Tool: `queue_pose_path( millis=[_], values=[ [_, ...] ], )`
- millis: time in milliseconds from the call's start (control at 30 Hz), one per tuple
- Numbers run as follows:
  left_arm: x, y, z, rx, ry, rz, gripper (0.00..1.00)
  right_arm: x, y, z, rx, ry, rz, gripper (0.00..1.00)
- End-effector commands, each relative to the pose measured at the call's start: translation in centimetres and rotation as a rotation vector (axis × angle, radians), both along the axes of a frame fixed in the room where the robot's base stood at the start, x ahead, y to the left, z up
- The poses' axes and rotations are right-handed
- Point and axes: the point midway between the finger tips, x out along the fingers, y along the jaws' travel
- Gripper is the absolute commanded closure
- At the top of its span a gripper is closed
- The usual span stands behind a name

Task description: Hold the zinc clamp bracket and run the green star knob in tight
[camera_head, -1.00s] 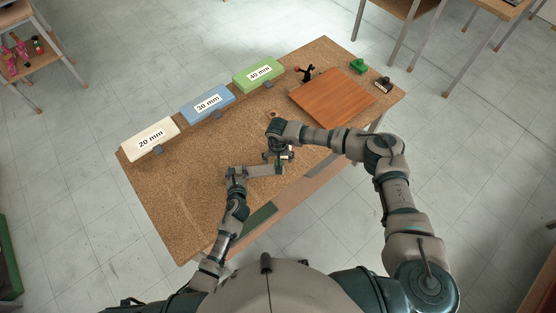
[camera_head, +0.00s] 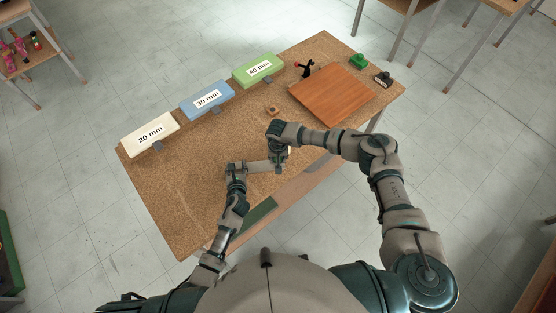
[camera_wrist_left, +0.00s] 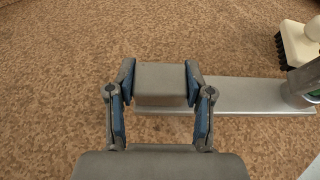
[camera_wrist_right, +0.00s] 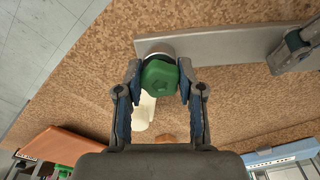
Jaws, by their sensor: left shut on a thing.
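In the left wrist view, my left gripper (camera_wrist_left: 162,78) is shut on the grey block end of the zinc clamp bracket (camera_wrist_left: 240,94). The bracket's flat bar runs right to a round post; it also shows in the head view (camera_head: 265,166). My left gripper (camera_head: 236,168) is at the bracket's left end there. In the right wrist view, the green star knob (camera_wrist_right: 160,77) sits between the fingertips of my right gripper (camera_wrist_right: 160,72), at the bracket's end. The fingers are close on both sides; I cannot tell if they grip it. In the head view my right arm hides the knob.
Blocks labelled 20 mm (camera_head: 149,136), 30 mm (camera_head: 208,99) and 40 mm (camera_head: 259,70) line the cork-topped table's (camera_head: 190,190) far left edge. A brown board (camera_head: 330,95) lies right. A white-bodied brush (camera_wrist_left: 298,44) is near the bracket's post. The table's left part is clear.

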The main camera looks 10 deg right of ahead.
Motion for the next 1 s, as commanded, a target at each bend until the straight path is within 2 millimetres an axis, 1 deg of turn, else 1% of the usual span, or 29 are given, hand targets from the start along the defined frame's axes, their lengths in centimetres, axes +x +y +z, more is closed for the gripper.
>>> queue_pose_path(
  millis=[33,67,267,367,400,467,500,533,833,933,1000],
  values=[
    [-0.1,0.0,-0.2,0.001,0.004,0.000,1.00,-0.1,0.0,-0.1,0.000,0.002,0.000,0.96],
    [-0.1,0.0,-0.2,0.001,0.004,0.000,1.00,-0.1,0.0,-0.2,0.000,0.002,0.001,1.00],
    [-0.1,0.0,-0.2,0.001,0.003,-0.001,1.00,-0.1,0.0,-0.2,-0.001,0.003,-0.012,1.00],
    [-0.1,0.0,-0.2,0.001,0.003,-0.001,1.00,-0.1,0.1,-0.3,0.000,0.004,-0.116,1.00],
    [-0.1,-0.1,-0.2,0.001,0.003,-0.001,1.00,-0.1,0.1,-0.3,-0.001,0.004,-0.165,0.61],
    [-0.1,-0.1,-0.2,0.001,0.003,-0.001,1.00,-0.2,0.1,-0.3,0.000,0.005,-0.157,0.46],
    [-0.1,-0.1,-0.2,0.001,0.003,-0.001,1.00,-0.2,0.1,-0.3,-0.001,0.004,-0.156,0.36],
    [-0.1,-0.1,-0.2,0.001,0.003,-0.001,1.00,-0.1,0.1,-0.3,-0.001,0.004,-0.156,0.34],
    [-0.1,0.0,-0.2,0.001,0.003,-0.001,1.00,-0.1,0.0,-0.1,-0.001,0.002,-0.155,0.34],
    [-0.1,0.0,-0.2,0.001,0.003,0.000,1.00,0.0,0.0,0.8,0.000,0.001,-0.155,0.34],
    [-0.1,0.0,-0.2,0.001,0.003,0.000,1.00,-0.1,0.1,1.9,0.001,0.000,-0.153,0.34]
  ],
)
